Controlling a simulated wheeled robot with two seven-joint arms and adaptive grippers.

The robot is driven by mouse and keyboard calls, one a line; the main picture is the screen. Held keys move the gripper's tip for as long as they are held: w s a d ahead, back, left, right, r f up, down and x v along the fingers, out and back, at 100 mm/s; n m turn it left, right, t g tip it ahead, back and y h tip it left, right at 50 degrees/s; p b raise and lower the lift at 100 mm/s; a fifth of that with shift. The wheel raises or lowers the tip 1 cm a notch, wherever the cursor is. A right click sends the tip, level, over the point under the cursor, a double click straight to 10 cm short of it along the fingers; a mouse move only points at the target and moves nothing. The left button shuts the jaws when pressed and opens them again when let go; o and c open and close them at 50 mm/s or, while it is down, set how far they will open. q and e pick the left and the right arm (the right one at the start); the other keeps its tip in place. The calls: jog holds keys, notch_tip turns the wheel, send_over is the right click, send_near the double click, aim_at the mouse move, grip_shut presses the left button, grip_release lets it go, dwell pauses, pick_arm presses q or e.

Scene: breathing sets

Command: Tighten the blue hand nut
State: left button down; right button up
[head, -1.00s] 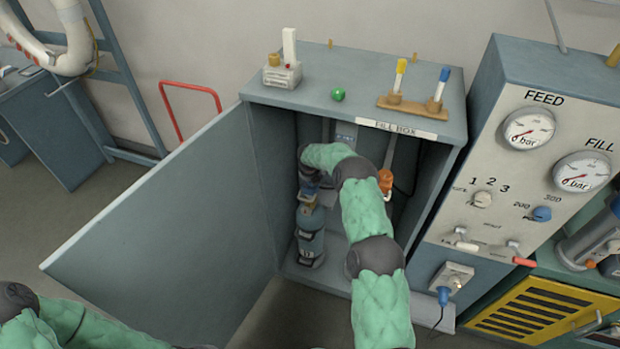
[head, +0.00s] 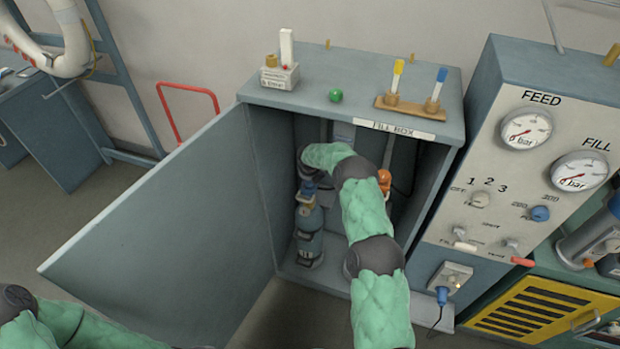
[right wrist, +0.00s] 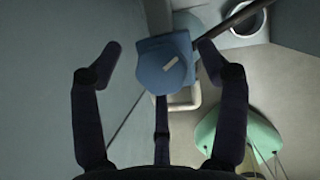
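The blue hand nut (right wrist: 165,68) shows in the right wrist view as a blue knob with a pale mark on its face. My right gripper (right wrist: 159,56) is open, with one finger on each side of the nut and a visible gap on both sides. In the head view my right arm reaches into the open fill box (head: 350,107), and its gripper end (head: 309,186) is above a blue-grey cylinder (head: 309,235); the nut is hard to make out there. My left arm shows at the lower left, but its gripper is out of view.
The box door (head: 160,225) stands open to the left. An orange fitting (head: 384,178) is inside the box, right of my arm. A green ball (head: 336,96) and a wooden stand (head: 412,106) are on top. The gauge panel (head: 480,190) stands close on the right.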

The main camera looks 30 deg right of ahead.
jog(key=shift+a, duration=0.1)
jog(key=v, duration=1.2)
